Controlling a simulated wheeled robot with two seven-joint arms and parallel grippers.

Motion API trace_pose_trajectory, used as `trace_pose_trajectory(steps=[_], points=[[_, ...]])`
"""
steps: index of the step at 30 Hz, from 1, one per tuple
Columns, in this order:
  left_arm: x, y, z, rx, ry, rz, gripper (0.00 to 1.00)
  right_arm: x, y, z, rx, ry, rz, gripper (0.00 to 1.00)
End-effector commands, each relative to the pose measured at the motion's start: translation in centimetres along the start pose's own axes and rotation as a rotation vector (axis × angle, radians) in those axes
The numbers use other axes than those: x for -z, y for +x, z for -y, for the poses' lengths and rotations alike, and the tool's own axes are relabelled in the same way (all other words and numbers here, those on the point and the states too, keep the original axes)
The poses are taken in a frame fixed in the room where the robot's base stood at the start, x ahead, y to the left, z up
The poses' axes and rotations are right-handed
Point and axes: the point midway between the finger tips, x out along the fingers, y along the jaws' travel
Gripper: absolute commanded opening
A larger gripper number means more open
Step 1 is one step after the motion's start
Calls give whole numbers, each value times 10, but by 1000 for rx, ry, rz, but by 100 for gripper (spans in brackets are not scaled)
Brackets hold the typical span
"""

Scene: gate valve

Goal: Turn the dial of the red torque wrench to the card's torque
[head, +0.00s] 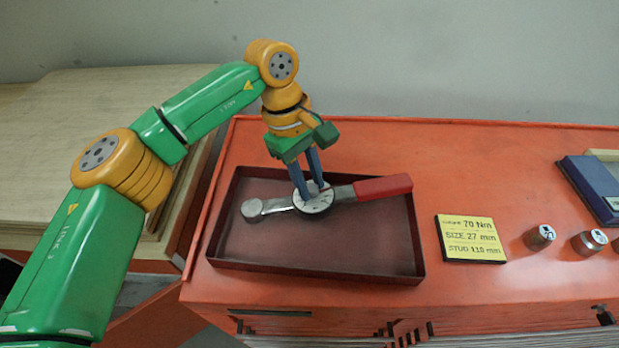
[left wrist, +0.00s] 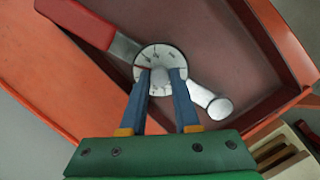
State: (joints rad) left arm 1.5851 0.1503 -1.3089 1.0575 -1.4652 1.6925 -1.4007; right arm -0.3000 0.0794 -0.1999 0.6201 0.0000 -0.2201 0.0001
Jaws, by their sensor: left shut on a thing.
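The red-handled torque wrench (head: 383,187) lies in a dark red tray (head: 330,263), its handle to the right and its round silver head to the left. Its white dial (head: 314,201) sits mid-shaft and carries dark marks. My left gripper (head: 311,190) reaches down from above, shut on the dial's knob. In the left wrist view the two blue fingers (left wrist: 160,76) stand on either side of the grey knob over the dial (left wrist: 158,57). The dial's figures are too small to read surely. The yellow card (head: 470,239) reads 70 Nm, size 27 mm, stud 110 mm. My right gripper is not in view.
The tray stands on an orange bench top (head: 480,160). Right of the card are small metal sockets (head: 540,236) and a blue box (head: 588,188). A wooden surface (head: 60,120) is at the left. The bench behind the card is clear.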

Motion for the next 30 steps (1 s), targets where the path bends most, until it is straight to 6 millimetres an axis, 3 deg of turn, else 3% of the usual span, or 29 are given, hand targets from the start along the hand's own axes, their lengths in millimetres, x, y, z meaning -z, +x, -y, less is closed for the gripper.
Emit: trace_pose_trajectory(steps=[8, 9, 12, 22, 30], points=[[0, 0, 0, 1, 0, 0, 0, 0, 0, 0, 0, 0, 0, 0], [0, 0, 0, 1, 0, 0, 33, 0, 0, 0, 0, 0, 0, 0], [0, 0, 0, 1, 0, 0, 60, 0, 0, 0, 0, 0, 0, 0], [0, -3, 0, -1, -1, 0, 61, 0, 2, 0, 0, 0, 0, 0], [0, -58, -1, -2, -2, -2, 61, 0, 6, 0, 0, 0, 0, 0]])
